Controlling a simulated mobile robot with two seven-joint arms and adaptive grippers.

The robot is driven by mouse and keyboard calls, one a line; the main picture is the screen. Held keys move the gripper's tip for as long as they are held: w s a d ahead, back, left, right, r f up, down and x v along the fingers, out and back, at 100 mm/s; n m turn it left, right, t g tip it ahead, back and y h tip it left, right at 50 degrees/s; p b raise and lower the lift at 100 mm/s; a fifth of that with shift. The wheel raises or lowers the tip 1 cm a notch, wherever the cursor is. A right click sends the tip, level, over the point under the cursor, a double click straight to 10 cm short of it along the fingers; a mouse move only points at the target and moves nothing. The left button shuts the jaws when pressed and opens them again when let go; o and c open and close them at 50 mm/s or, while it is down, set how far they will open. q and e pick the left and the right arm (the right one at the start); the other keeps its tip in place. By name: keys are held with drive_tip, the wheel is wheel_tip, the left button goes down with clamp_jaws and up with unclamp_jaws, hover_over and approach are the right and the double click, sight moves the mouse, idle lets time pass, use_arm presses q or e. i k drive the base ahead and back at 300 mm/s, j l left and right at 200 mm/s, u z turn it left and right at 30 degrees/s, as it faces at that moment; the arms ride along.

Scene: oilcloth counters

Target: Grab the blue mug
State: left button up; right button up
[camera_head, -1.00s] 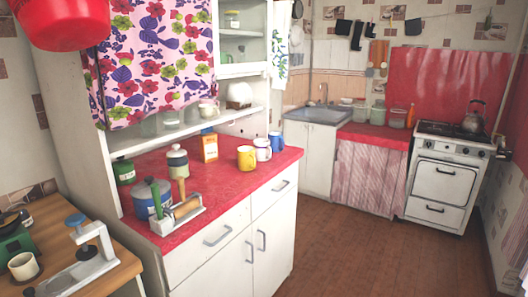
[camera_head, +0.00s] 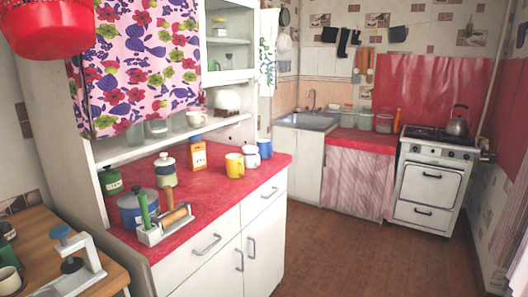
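The blue mug (camera_head: 264,148) stands upright near the far right end of the red counter top (camera_head: 215,185). A white mug with a dark rim (camera_head: 251,157) stands just to its left and partly overlaps it from here. A yellow mug (camera_head: 235,166) stands left of the white one. The blue mug's handle cannot be made out. Neither of my grippers shows in the head view.
The brown floor (camera_head: 345,245) right of the cabinet is clear. A stove (camera_head: 432,180) stands at the back right.

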sight(266, 150)
drive_tip(key=i+l+z, duration=0.1)
drive_tip(key=z, duration=0.95)
drive_tip(key=i, duration=3.2)
drive_tip(key=i+u, duration=0.2)
drive_tip(key=i, duration=0.35)
drive_tip(key=i+u, duration=0.2)
drive_tip(key=i, duration=0.35)
drive_tip(key=i+l+u, duration=0.2)
drive_tip(key=i, duration=0.3)
drive_tip(key=i+j+u, duration=0.25)
drive_tip(key=i+u, duration=0.5)
drive_tip(key=i, duration=0.15)
drive_tip(key=i+u, duration=0.4)
drive_tip(key=i+l+u, duration=0.2)
drive_tip(key=i+u, duration=0.2)
drive_tip(key=i, duration=0.15)
drive_tip(key=u, duration=0.45)
drive_tip(key=i+u, duration=0.1)
drive_tip(key=u, duration=0.35)
drive_tip(key=l+u, duration=0.1)
drive_tip(key=u, duration=0.35)
drive_tip(key=l+u, duration=0.1)
drive_tip(key=u, duration=0.35)
drive_tip(key=i, duration=0.05)
